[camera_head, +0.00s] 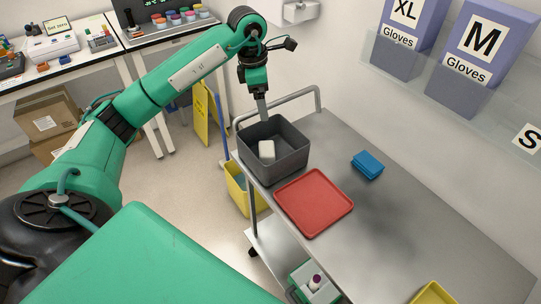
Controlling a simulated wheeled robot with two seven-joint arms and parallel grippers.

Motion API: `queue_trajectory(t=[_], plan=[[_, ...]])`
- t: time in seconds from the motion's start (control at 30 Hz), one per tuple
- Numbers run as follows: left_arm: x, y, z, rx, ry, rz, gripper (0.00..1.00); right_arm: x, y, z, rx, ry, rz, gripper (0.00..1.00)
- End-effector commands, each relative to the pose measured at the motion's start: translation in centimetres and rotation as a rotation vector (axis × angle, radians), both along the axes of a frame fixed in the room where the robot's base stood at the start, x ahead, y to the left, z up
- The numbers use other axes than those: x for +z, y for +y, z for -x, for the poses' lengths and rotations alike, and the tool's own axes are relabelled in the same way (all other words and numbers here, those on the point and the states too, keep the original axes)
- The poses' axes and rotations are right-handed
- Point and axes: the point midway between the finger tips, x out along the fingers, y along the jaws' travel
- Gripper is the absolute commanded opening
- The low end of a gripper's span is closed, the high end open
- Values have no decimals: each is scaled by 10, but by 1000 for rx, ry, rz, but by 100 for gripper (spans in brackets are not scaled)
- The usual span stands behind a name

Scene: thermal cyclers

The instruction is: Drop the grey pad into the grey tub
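The grey tub (289,160) stands on the metal cart top at its far left end. A small pale, off-white to light grey pad (267,149) shows inside the tub, against its inner side. It is the only pad I see that could be the grey one. My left gripper (263,112) points down over the tub's back rim, above and behind the pad and apart from it. Its narrow grey end is too small to show whether the fingers are open or shut. My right gripper is not in view.
A red tray (314,203) lies just in front of the tub. A blue pad (368,165) lies to the right on the cart top (420,218). A yellow tray (433,294) is at the front right. A cart rail (290,96) rises behind the tub. Glove boxes (482,45) stand on a wall shelf.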

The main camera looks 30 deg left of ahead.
Motion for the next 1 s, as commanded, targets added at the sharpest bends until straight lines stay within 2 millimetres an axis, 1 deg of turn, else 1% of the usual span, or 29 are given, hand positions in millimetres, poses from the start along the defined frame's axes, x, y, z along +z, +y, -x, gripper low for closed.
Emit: queue_trajectory(t=[0.03, 0.1, 0.2, 0.3, 0.4, 0.6, 1.0], plan=[[9, 1, 0, 0, -4, -1, 93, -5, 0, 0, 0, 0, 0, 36], [23, 3, 2, 0, -4, -1, 93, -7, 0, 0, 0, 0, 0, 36], [40, 5, 3, 0, -3, -1, 93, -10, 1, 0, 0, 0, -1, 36], [53, 7, 5, 0, -1, 0, 93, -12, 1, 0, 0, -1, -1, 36], [61, 8, 5, 0, -1, 0, 93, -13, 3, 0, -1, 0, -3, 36], [68, 9, 7, 0, 1, 0, 93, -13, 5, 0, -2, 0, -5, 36], [68, 8, 6, 0, 1, 0, 93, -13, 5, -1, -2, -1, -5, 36]])
